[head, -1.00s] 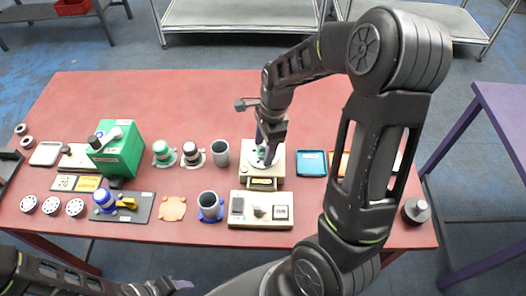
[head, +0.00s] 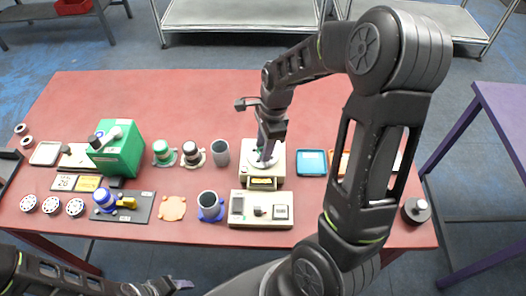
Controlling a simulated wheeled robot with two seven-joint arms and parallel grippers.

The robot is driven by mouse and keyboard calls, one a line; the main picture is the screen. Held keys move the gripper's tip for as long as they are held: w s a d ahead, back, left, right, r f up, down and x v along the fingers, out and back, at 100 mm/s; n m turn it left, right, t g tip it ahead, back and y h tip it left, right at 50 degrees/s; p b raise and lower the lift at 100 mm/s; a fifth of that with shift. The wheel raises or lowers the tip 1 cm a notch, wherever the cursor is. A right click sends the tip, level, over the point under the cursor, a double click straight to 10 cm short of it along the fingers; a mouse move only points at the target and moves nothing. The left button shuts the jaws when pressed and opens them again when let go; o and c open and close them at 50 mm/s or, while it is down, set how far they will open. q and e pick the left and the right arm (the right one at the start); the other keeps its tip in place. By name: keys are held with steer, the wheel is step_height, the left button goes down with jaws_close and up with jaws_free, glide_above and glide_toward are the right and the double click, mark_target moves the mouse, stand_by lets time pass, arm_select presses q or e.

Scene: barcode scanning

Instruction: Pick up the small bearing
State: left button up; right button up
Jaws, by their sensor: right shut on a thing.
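My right gripper (head: 264,156) reaches down over the beige device with a round pale plate (head: 277,147) near the middle of the table. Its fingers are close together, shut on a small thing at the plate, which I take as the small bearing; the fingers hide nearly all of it. I cannot tell whether it touches the plate. My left gripper (head: 178,285) is at the bottom edge, in front of the table and away from the objects; its jaw opening is unclear.
On the red table (head: 200,92), a green box (head: 120,155) stands left. Flanged parts (head: 164,153) and grey cups (head: 220,153) stand left of the device. A beige panel (head: 261,222) lies in front. A blue tray (head: 312,162) lies right. My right arm hides part of the right side.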

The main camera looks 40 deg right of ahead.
jaws_close()
step_height(320, 180, up, 10)
steer(key=shift+b, duration=0.4)
stand_by(0.6)
